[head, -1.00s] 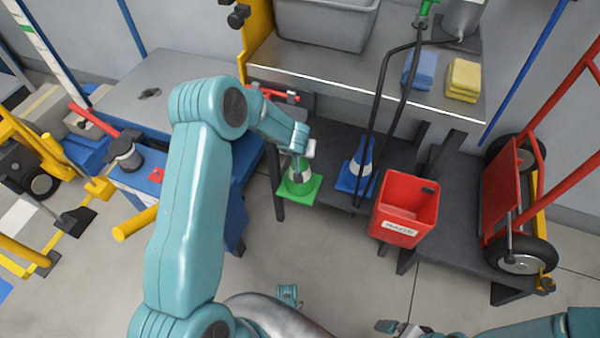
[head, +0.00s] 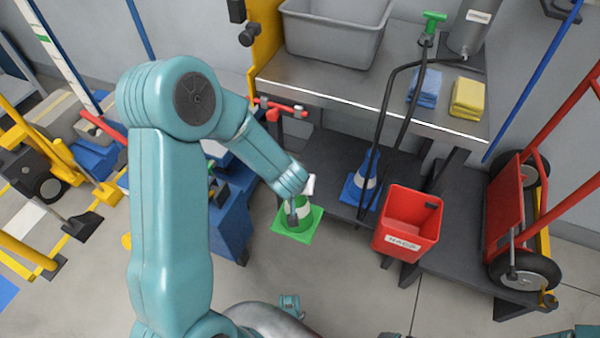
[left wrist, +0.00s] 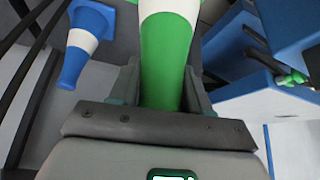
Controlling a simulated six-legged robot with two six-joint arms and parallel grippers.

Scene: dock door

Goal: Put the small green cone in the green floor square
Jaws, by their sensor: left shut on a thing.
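The small green cone (head: 305,229) has a white band and a square green base. My left gripper (head: 293,212) is shut on its upper part, in front of the low dark shelf. In the left wrist view the cone (left wrist: 166,72) sits between the two fingers, with its white band beyond them. I cannot tell its exact height above the floor. A green floor square cannot be made out. Only a sliver of my right gripper (head: 392,335) shows at the bottom edge of the head view.
A blue cone (head: 368,170) stands close to the right, also in the left wrist view (left wrist: 83,45). A red bin (head: 408,218) is on the shelf. The steel bench (head: 370,92) overhangs behind. A blue cabinet (head: 232,205) stands left. Floor in front is open.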

